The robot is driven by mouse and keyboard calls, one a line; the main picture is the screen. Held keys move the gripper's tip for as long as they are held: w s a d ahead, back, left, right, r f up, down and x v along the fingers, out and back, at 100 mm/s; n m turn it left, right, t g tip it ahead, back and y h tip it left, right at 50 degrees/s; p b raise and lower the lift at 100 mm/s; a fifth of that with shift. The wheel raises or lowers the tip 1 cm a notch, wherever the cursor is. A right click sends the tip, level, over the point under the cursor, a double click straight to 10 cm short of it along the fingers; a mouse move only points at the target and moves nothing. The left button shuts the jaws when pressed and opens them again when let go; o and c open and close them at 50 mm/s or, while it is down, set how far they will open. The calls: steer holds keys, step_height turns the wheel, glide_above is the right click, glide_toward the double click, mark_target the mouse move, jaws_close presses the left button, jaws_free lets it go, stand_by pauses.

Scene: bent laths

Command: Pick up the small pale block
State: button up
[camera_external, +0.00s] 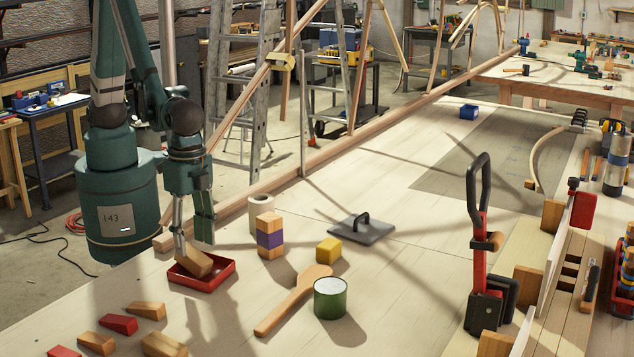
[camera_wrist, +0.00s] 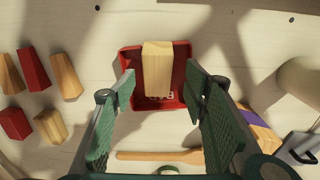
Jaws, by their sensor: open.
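A small pale wooden block (camera_external: 197,264) sits tilted in a shallow red tray (camera_external: 221,278) near the left edge of the bench. In the wrist view the block (camera_wrist: 157,68) lies lengthwise in the tray (camera_wrist: 183,62), its far end reaching the tray's far rim. My gripper (camera_external: 195,242) is above the tray with its fingers pointing down. In the wrist view its green-padded fingers (camera_wrist: 160,88) are apart, one on each side of the block, with gaps to it. Whether the fingertips are level with the block is hard to tell.
Red and wooden wedges (camera_external: 119,324) lie in front of the tray. A stacked block with a purple band (camera_external: 270,237), a yellow block (camera_external: 328,250), a wooden paddle (camera_external: 290,302), a green tin (camera_external: 330,298) and a grey float (camera_external: 363,230) stand to the right.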

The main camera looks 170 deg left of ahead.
mark_target(193, 252)
steer(key=shift+f, duration=0.2)
steer(key=shift+w+d+f, duration=0.1)
steer(key=shift+w+f, duration=0.05)
steer(key=shift+f, duration=1.05)
steer(key=shift+w+d+f, duration=0.1)
steer(key=shift+w+f, duration=0.05)
steer(key=shift+f, duration=1.05)
steer(key=c, duration=1.1)
steer(key=shift+r, duration=0.15)
steer(key=shift+r, duration=4.85)
